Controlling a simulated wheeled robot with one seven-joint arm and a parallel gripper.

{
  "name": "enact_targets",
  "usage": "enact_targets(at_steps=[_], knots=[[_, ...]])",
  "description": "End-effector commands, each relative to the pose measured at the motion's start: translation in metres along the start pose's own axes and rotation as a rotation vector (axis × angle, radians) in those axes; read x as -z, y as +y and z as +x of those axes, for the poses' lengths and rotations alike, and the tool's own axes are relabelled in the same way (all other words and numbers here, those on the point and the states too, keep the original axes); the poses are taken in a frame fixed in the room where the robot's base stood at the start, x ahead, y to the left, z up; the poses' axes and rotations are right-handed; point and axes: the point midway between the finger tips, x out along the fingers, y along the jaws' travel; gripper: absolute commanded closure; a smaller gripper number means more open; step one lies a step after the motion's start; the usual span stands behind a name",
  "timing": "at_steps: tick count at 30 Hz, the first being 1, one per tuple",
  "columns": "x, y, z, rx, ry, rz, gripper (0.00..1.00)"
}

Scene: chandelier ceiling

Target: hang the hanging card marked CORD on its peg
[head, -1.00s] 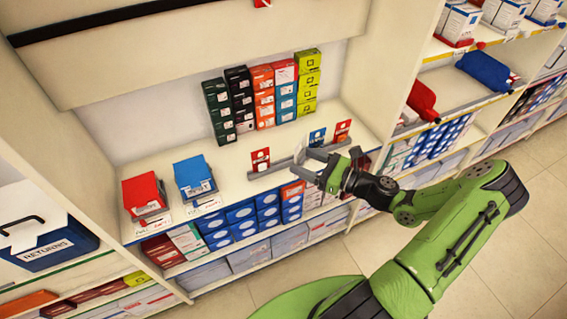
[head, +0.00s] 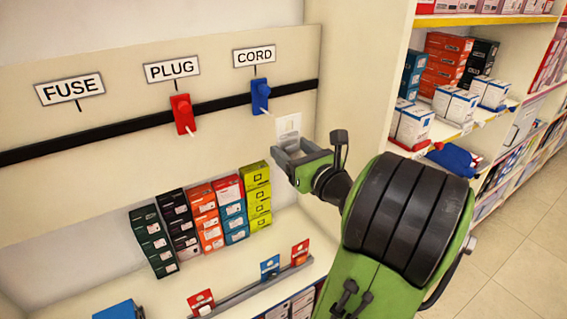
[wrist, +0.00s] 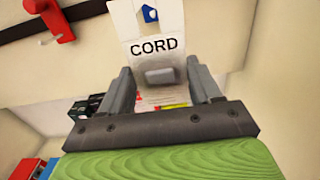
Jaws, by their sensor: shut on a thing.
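My gripper (head: 288,148) is shut on a white card (wrist: 157,47) printed CORD, seen from close up in the wrist view between the two grey fingers (wrist: 160,78). In the head view the card (head: 289,124) stands roughly upright above the fingers. The CORD sign (head: 254,57) is on the back panel. Under it a blue peg mount (head: 260,93) with a pale peg sits on the black rail. The card is below and right of this peg in the head view. In the wrist view blue shows at the card's top opening (wrist: 150,12); I cannot tell whether they touch.
A red peg mount (head: 183,114) hangs under the PLUG sign (head: 172,70), left of the blue one. The FUSE sign (head: 70,90) is further left. Stacked coloured boxes (head: 205,213) and a rack of small cards (head: 270,266) stand below. A side wall (head: 355,75) rises close on the right.

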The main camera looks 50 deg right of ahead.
Motion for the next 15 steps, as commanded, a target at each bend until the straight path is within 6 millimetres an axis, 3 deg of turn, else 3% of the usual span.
enact_targets(at_steps=[15], knots=[[0.004, 0.001, 0.036, -0.006, 0.0, -0.001, 0.54]])
